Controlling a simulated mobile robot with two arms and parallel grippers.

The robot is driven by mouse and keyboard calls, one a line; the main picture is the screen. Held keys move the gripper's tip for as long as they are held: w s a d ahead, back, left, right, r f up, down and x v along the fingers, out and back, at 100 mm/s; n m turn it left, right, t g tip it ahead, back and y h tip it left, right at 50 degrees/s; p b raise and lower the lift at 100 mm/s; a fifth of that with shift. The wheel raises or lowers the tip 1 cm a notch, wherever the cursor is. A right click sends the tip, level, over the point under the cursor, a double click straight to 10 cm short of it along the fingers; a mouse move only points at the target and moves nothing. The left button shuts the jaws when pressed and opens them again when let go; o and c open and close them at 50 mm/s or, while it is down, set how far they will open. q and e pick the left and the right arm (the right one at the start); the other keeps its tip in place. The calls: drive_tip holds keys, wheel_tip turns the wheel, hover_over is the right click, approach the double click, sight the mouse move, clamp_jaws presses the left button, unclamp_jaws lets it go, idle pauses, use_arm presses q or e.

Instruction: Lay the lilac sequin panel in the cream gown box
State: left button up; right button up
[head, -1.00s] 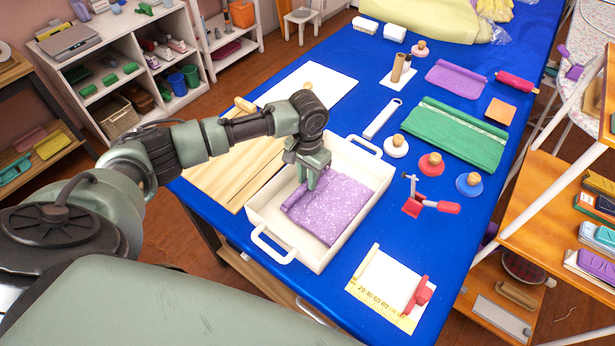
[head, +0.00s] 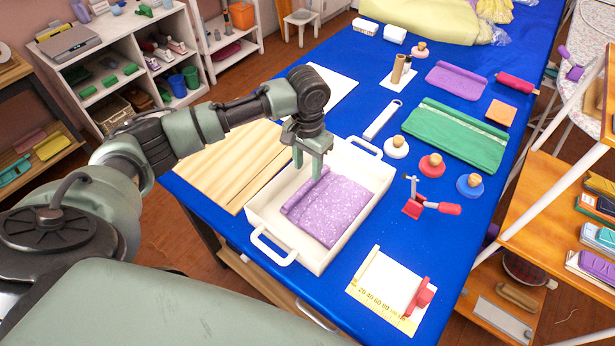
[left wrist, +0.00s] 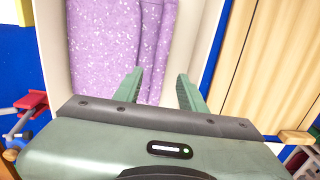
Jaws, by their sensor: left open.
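The lilac sequin panel (head: 333,212) lies flat inside the cream gown box (head: 268,232), with a rolled edge along its left side. The panel also fills much of the left wrist view (left wrist: 105,45), with the box's pale floor and wall (left wrist: 200,45) beside it. My left gripper (head: 307,172) is above the box, over the panel's upper left end. Its fingers point down, open and with nothing between them. They also show apart in the left wrist view (left wrist: 158,88). My right gripper is not in view.
A wooden board (head: 225,165) lies left of the box. A green folded panel (head: 455,135), a red clamp-like tool (head: 415,207) and several round knobbed weights lie to the right. A white pad with a yellow ruler (head: 388,285) is in front. Blue cloth is bare between them.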

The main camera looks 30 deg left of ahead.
use_arm(q)
wheel_tip(320, 180, up, 6)
drive_tip(key=shift+r, duration=0.2)
idle(1.4)
